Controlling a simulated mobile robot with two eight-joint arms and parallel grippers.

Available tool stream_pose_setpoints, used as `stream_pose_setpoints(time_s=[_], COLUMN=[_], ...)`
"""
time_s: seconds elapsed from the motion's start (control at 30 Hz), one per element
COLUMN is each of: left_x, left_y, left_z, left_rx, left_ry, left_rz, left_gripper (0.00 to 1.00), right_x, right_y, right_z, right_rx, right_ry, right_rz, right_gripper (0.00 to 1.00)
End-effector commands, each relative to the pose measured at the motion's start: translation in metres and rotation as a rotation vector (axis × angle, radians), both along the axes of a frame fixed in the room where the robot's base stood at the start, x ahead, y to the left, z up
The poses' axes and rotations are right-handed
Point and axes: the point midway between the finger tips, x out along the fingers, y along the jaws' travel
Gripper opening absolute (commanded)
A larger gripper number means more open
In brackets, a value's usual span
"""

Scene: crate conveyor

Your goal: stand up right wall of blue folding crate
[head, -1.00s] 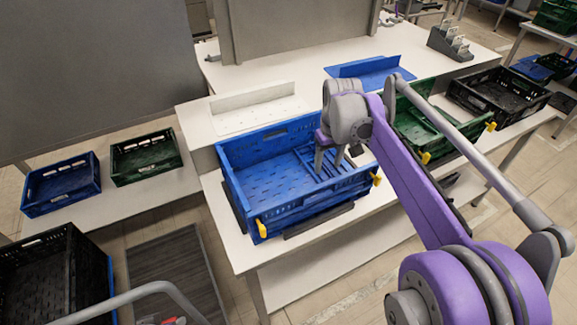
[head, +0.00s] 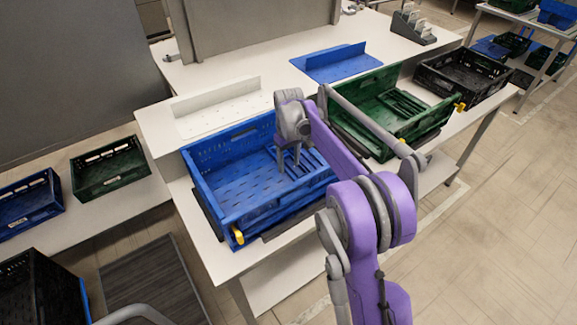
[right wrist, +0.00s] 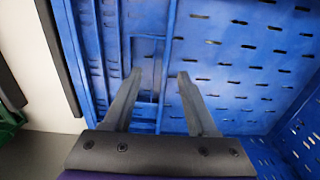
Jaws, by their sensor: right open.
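The blue folding crate (head: 215,212) stands on the white table in the head view. Its back, left and front walls are up. Its right wall (head: 312,163) lies folded down inside, a slatted panel over the right part of the floor. My right gripper (head: 287,164) is open and points down into the crate by the panel's inner edge. In the right wrist view, the gripper (right wrist: 159,74) has its fingers apart, seemingly either side of the edge of the right wall (right wrist: 108,50). Contact cannot be told. My left gripper is not in view.
A green crate (head: 355,143) stands close to the right of the blue one, with a black crate (head: 450,92) beyond. A white panel (head: 225,118) lies behind, and a blue panel (head: 335,68) further back. Small crates are at left.

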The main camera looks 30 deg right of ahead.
Motion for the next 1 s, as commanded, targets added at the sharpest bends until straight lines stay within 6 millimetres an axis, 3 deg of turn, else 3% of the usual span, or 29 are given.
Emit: stream_pose_setpoints(time_s=[0.2, 0.47, 0.77, 0.8, 1.0], left_x=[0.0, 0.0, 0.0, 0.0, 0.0], left_y=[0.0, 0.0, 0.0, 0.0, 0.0], left_z=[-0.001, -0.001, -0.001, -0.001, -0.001], left_rx=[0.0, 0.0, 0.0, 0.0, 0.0], left_ry=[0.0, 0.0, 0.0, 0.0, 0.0], left_rz=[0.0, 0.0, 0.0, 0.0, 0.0], left_gripper=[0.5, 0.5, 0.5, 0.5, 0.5], right_x=[0.0, 0.0, 0.0, 0.0, 0.0], right_y=[0.0, 0.0, 0.0, 0.0, 0.0], right_z=[-0.015, -0.016, -0.016, -0.016, -0.016], right_rx=[0.0, 0.0, 0.0, 0.0, 0.0], right_ry=[0.0, 0.0, 0.0, 0.0, 0.0], right_rz=[0.0, 0.0, 0.0, 0.0, 0.0], right_gripper=[0.57, 0.57, 0.04, 0.0, 0.0])
